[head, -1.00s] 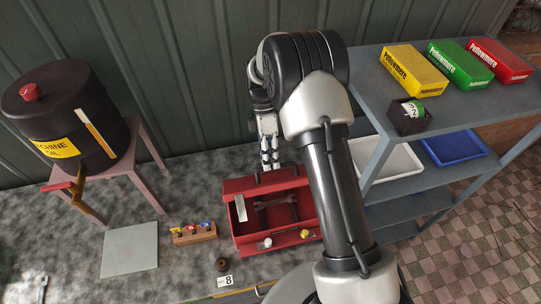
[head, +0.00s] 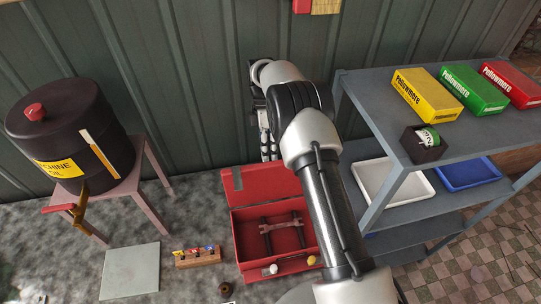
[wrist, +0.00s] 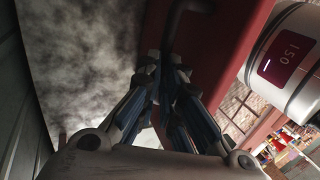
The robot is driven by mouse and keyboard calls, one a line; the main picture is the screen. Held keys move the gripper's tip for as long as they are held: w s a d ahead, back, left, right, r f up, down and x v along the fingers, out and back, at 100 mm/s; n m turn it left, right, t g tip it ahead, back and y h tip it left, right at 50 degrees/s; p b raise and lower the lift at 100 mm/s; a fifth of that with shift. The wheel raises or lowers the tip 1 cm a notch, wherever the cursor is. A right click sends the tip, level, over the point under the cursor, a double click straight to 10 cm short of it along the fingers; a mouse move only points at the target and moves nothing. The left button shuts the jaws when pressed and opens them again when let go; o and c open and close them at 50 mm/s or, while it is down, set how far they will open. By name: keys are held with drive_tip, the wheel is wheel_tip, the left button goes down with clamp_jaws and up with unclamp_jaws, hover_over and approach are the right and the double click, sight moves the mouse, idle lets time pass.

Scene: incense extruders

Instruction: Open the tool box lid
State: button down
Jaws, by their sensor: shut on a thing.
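The red tool box (head: 240,240) stands on the mottled floor below my arm. Its lid (head: 262,186) is raised and leans back toward the wall, with its inner face showing. My gripper (head: 269,152) is behind the lid's upper edge, partly hidden by it. In the wrist view, my fingers (wrist: 168,68) are closed together against the red lid (wrist: 222,40), beside its dark handle (wrist: 188,10). The exact point of contact is hard to see.
A grey shelf (head: 385,80) with coloured boxes and trays stands close on the right. A black oil drum (head: 75,125) on a stand is at left. A small wooden rack (head: 197,259) and a pale plate (head: 130,272) lie left of the box. A corrugated wall (head: 200,80) is behind.

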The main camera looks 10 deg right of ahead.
drive_tip(key=shift+x, duration=1.1)
drive_tip(key=c, duration=1.8)
unclamp_jaws()
drive_tip(key=shift+s, duration=0.1)
drive_tip(key=shift+c, duration=0.2)
drive_tip(key=shift+o, duration=0.9)
drive_tip(key=shift+r, duration=0.25)
drive_tip(key=v, duration=0.7)
drive_tip(key=shift+w+r, duration=0.15)
drive_tip(key=shift+w, duration=0.2)
drive_tip(key=shift+c, duration=0.2)
